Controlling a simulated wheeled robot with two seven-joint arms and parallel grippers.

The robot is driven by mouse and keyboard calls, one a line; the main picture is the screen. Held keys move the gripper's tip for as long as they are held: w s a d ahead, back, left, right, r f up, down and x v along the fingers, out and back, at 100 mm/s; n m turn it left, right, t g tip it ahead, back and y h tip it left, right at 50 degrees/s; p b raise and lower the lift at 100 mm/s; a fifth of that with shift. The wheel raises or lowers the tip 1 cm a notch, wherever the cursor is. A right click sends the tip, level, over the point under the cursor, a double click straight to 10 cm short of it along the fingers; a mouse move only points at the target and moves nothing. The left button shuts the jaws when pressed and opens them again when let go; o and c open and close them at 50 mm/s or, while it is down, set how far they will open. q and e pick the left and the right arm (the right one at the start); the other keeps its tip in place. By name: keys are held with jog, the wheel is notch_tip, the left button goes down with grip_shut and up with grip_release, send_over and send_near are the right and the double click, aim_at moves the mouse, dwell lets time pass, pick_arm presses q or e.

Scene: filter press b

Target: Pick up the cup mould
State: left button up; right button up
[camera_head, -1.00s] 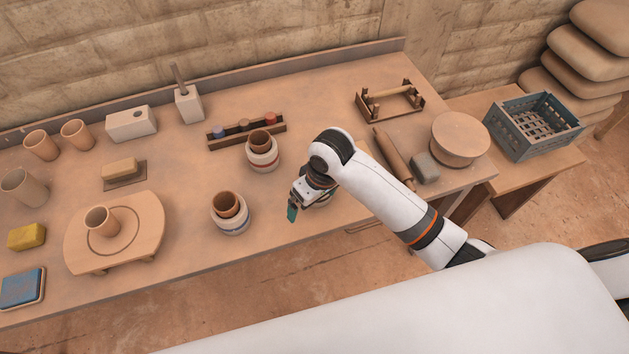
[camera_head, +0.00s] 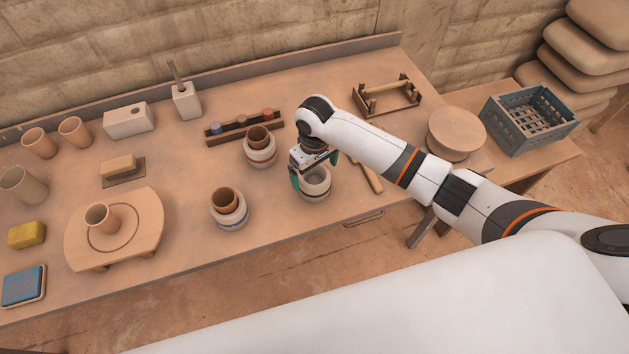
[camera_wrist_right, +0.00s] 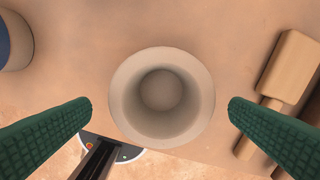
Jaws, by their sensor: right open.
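The cup mould (camera_head: 316,194) is a pale, empty, rounded pot with a dark band, standing upright near the table's front edge. In the right wrist view the cup mould (camera_wrist_right: 161,92) shows from above as a thick round rim around a deep hollow. My right gripper (camera_head: 315,172) is open above it and points down, with one green finger on each side. In the wrist view the right gripper (camera_wrist_right: 160,106) has clear gaps between both fingers and the rim. I see no contact. My left gripper is not in view.
A blue-banded mould (camera_head: 231,217) and a red-banded mould (camera_head: 261,157), each holding a brown cup, stand to the left. A wooden roller (camera_head: 369,178) lies close on the right, partly hidden by my arm. A round board (camera_head: 456,133) is farther right.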

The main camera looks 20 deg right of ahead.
aim_at(315, 182)
jog(key=shift+w+f+p, duration=0.2)
jog(key=shift+f+p, duration=0.2)
jog(key=shift+f, duration=2.35)
jog(key=shift+c, duration=0.3)
jog(key=c, duration=1.1)
